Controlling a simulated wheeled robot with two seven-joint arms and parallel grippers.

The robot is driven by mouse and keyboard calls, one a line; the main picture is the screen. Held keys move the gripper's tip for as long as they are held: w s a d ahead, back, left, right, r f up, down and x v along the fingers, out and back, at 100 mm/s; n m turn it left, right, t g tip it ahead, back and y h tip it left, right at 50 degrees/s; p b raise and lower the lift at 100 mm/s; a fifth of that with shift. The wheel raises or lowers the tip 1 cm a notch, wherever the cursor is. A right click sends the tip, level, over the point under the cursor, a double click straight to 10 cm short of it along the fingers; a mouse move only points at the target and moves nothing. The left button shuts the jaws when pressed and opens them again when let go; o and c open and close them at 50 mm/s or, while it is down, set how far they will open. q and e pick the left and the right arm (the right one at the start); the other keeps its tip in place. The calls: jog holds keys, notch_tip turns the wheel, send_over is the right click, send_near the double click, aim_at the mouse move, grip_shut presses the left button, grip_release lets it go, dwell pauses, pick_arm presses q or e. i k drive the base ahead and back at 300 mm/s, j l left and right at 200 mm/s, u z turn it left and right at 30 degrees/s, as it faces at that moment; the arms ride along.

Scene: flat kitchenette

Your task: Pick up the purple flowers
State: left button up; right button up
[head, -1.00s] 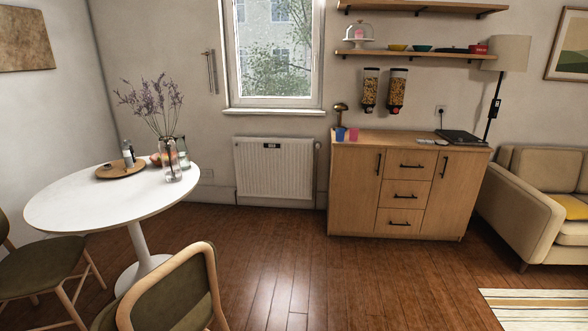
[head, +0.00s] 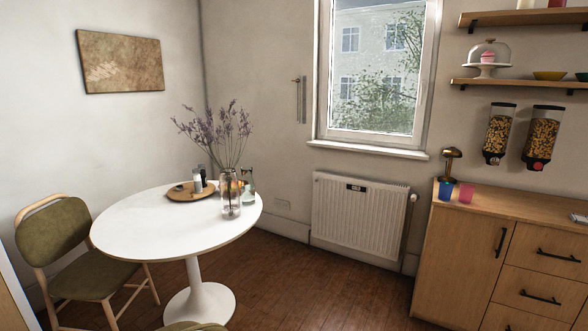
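The purple flowers (head: 217,135) are a spray of thin stems with small purple blooms. They stand upright in a clear glass vase (head: 231,195) on the right part of the round white table (head: 135,225). Neither of my grippers shows in the head view, so nothing of mine is seen near the flowers.
A round wooden tray (head: 188,194) with small bottles stands left of the vase, and a glass bottle (head: 248,190) stands close behind it. A green chair (head: 70,240) is at the table's left. A radiator (head: 360,220) and wooden cabinet (head: 465,250) are to the right. Floor (head: 300,290) between is clear.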

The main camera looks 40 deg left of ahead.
aim_at(208, 122)
jog(key=i+u, duration=0.4)
jog(key=i, duration=0.3)
jog(key=i+l+u, duration=0.2)
jog(key=i+u, duration=0.2)
jog(key=i, duration=0.25)
